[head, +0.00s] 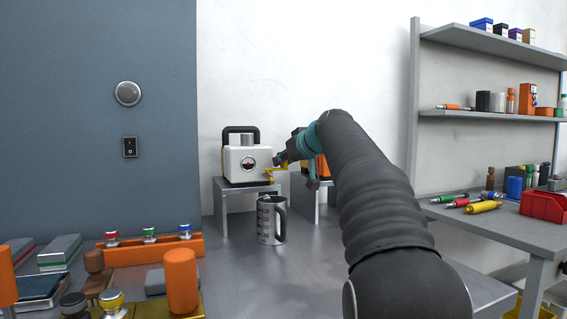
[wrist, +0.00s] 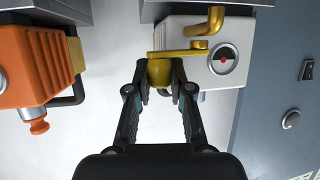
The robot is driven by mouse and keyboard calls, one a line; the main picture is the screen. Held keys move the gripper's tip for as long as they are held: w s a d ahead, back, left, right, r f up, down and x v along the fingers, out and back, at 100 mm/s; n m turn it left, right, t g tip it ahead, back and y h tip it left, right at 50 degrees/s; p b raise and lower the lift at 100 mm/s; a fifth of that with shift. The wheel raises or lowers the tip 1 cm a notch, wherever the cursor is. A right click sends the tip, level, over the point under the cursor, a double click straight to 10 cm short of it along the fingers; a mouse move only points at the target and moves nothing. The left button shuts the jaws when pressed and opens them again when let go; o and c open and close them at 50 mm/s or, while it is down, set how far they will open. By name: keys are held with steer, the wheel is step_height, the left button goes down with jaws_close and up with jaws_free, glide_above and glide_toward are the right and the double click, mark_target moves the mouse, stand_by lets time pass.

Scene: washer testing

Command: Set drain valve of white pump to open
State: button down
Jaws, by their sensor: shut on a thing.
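The white pump (head: 238,166) sits on a small grey stand, with a round dark gauge on its front and a black handle on top. It appears upside down in the wrist view (wrist: 228,35). A yellow drain valve (wrist: 160,73) is at its side, with a flat yellow bar (wrist: 178,54) running across beside a bent yellow spout (wrist: 208,27). My gripper (wrist: 160,68) is shut on the yellow valve part, one finger on each side. In the head view my gripper (head: 283,161) is at the pump's right side, and its fingertips are hard to make out.
An orange pump (wrist: 35,68) stands close to the right of the white one in the head view, partly behind my arm. A metal mug (head: 267,220) stands in front of the white pump's stand (head: 240,187). Bottles and trays crowd the bench's front left.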

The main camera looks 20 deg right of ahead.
mark_target(283, 165)
steer(key=s+a+m+g+h, duration=0.1)
steer(key=m+h, duration=0.3)
steer(key=s+a+m+g+h, duration=0.1)
steer(key=m+g+h, duration=0.1)
steer(key=m+h, duration=0.2)
steer(key=a+m+g+h, duration=0.1)
steer(key=m+h, duration=0.2)
steer(key=h, duration=0.1)
steer(key=shift+s+m+g+h, duration=0.3)
steer(key=shift+s+m, duration=0.1)
steer(key=shift+s+a+m+g+h+p, duration=0.1)
steer(key=shift+a+m+g+h+p, duration=0.2)
steer(key=shift+m+g+h, duration=0.45)
steer(key=shift+s+a+m+g+h+p, duration=0.1)
steer(key=shift+a+m+g+h+p, duration=0.25)
steer(key=shift+m+g, duration=0.7)
steer(key=shift+f, duration=0.1)
steer(key=c, duration=1)
jaws_free()
